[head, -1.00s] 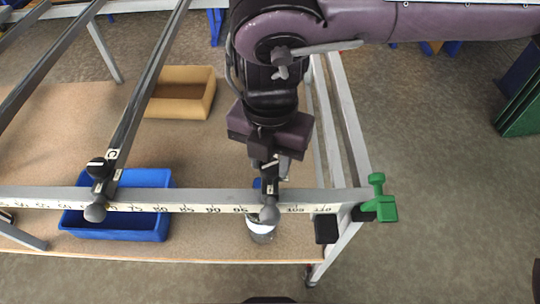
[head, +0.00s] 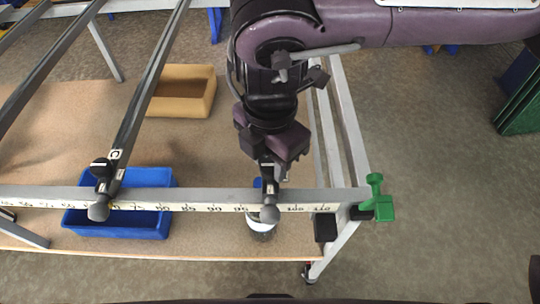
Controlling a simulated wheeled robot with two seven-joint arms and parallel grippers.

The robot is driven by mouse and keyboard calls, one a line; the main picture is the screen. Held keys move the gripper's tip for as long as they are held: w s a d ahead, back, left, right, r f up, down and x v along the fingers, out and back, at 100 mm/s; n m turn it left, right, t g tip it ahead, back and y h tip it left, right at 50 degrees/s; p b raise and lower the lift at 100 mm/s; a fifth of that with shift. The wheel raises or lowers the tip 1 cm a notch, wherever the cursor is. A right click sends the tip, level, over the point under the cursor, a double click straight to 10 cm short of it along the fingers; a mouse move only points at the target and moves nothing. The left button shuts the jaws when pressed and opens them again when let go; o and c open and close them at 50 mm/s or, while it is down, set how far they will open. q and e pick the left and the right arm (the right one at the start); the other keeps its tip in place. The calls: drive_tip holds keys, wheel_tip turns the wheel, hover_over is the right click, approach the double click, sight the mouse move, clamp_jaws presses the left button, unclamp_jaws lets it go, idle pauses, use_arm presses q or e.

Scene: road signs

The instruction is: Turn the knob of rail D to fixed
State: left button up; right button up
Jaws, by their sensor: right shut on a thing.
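My right gripper (head: 268,172) comes down from the top of the head view, above the front end of rail D. Its jaws are shut on the knob of rail D, which the fingers largely hide, so its pointer cannot be read. Most of rail D is hidden under my arm; its rounded grey front end (head: 269,214) shows at the front scale bar (head: 225,196). The rail to the left carries a C label and a black knob with a white line (head: 101,167). My left gripper is not in view.
A blue bin (head: 150,224) and a tan bin (head: 190,76) sit on the board below the rails. A green clamp (head: 382,205) is at the bar's right end. A cup-like object (head: 262,226) shows under the bar below rail D's end. Open floor lies to the right.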

sight(270, 165)
drive_tip(key=shift+w, duration=0.1)
drive_tip(key=o, duration=1)
wheel_tip(270, 165, up, 8)
drive_tip(key=shift+f+p, duration=0.1)
drive_tip(key=shift+p, duration=0.2)
